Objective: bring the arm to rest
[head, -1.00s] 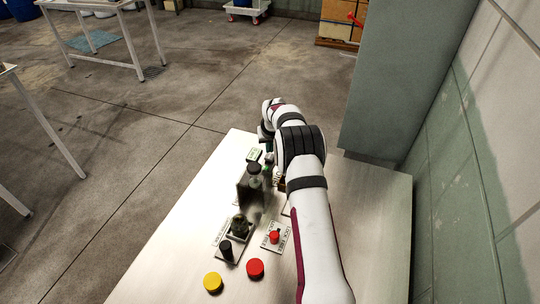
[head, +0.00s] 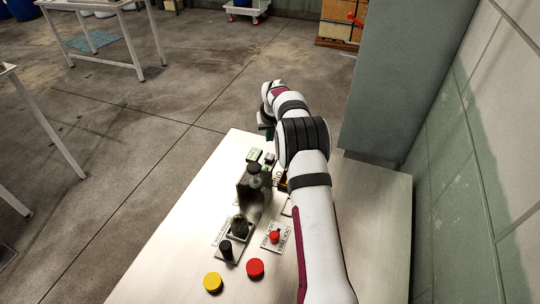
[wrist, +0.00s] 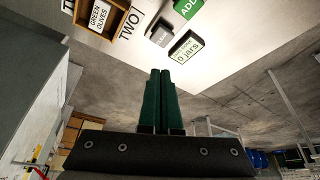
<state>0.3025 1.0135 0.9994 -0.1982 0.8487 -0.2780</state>
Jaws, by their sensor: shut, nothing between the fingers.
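My gripper (wrist: 160,78) shows in the wrist view as two dark green fingers pressed together, with nothing between them. They hang over empty space by the table's edge. In the head view my arm reaches from the bottom right towards the far end of the light table (head: 160,265), and the gripper is mostly hidden behind the arm. In the wrist view a "0 jars" display (wrist: 185,47), a green "ADD" block (wrist: 188,7) and a small grey block (wrist: 160,32) sit near the fingers.
On the table stand a grey machine with a dark top (head: 254,190), a black knob (head: 226,252), a red button on a plate (head: 275,238), a red disc (head: 255,268) and a yellow disc (head: 213,283). A wooden "green olives" box (wrist: 97,18) shows. A grey-green pillar (head: 400,80) stands right.

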